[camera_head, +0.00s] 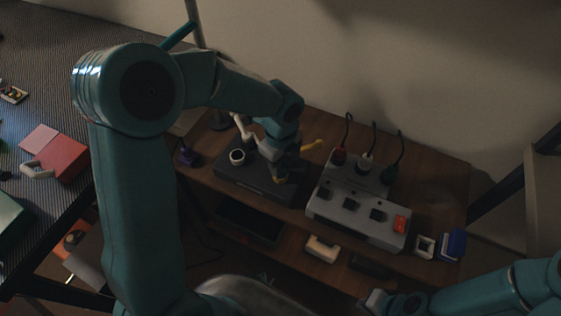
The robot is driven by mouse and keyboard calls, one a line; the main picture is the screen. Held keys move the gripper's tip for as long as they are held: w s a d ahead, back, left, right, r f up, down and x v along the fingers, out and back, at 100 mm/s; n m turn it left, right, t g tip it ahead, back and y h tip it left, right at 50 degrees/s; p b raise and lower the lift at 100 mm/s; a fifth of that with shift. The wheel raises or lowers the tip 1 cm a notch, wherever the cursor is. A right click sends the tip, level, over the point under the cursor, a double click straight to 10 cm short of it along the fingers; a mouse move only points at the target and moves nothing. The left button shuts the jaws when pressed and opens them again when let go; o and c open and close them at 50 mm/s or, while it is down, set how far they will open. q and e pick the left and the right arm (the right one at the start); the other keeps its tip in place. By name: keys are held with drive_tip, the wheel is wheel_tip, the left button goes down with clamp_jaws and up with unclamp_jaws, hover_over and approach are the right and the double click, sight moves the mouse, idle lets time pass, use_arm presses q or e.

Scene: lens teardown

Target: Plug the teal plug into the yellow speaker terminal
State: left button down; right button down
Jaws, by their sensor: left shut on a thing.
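A dark box (238,178) lies on the wooden shelf, with a white ring-shaped terminal (237,156) on its top. A small yellow spot (280,180) shows on the box's right part, right at my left fingertips; it looks like the yellow terminal, mostly covered. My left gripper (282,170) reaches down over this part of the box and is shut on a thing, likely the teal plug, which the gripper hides. I cannot tell whether the plug touches the terminal. My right gripper (376,300) is low at the bottom, away from the box; its jaws are too unclear to read.
A grey panel (345,218) with dark sockets and a red switch (400,224) stands right of the box, with cabled plugs behind it. A yellow piece (312,146) is behind my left gripper. A purple item (188,156) lies left; a blue block (454,244) stands right.

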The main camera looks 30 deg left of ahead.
use_arm(q)
drive_tip(key=shift+f, duration=0.2)
drive_tip(key=c, duration=0.8)
unclamp_jaws()
drive_tip(key=shift+r, duration=0.1)
wheel_tip(320, 180, up, 16)
drive_tip(key=p, duration=0.3)
drive_tip(key=shift+r, duration=0.15)
